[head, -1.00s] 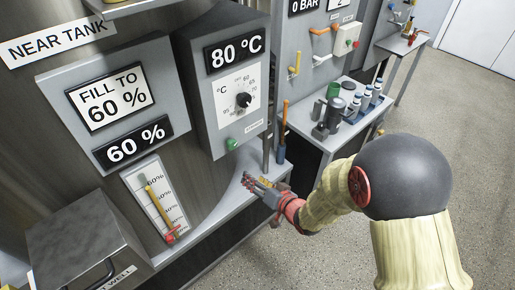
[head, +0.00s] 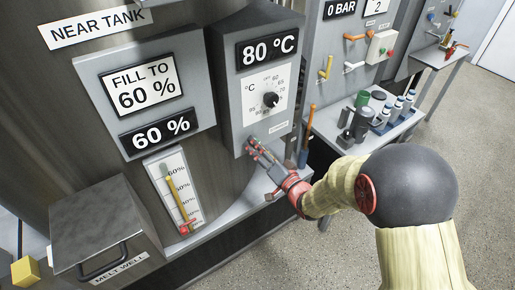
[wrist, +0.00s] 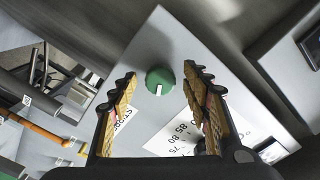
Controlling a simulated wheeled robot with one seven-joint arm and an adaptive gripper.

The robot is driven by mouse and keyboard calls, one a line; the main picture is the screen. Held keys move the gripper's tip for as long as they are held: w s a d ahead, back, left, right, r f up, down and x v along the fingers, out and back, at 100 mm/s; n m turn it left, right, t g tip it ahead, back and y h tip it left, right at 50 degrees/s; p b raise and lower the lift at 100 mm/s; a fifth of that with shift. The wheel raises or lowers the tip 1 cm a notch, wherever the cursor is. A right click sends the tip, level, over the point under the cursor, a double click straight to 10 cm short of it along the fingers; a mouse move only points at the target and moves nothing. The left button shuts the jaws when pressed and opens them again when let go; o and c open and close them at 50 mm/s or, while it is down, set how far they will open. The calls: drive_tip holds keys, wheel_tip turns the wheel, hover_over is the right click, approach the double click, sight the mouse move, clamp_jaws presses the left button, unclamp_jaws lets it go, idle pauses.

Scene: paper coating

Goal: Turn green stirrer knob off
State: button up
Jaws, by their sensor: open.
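The green stirrer knob (wrist: 160,80) shows in the wrist view on the face of the grey temperature box, with a white mark on its front. My gripper (wrist: 158,88) is open, and the knob appears between its two fingertips. I cannot tell whether the fingers touch it. In the head view my gripper (head: 252,146) is at the lower edge of the temperature box (head: 236,98), and it hides the knob there. A label beside the knob is partly covered by the left finger in the wrist view.
A black temperature dial (head: 270,99) sits above on the same box, under an 80 °C display (head: 268,49). An orange-handled tool (head: 308,125) stands just right of my gripper. A lever gauge (head: 178,200) and a lidded melt well (head: 100,230) are to the left.

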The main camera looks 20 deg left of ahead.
drive_tip(key=shift+w+a, duration=0.1)
drive_tip(key=shift+a, duration=0.05)
drive_tip(key=shift+c, duration=0.6)
drive_tip(key=c, duration=1)
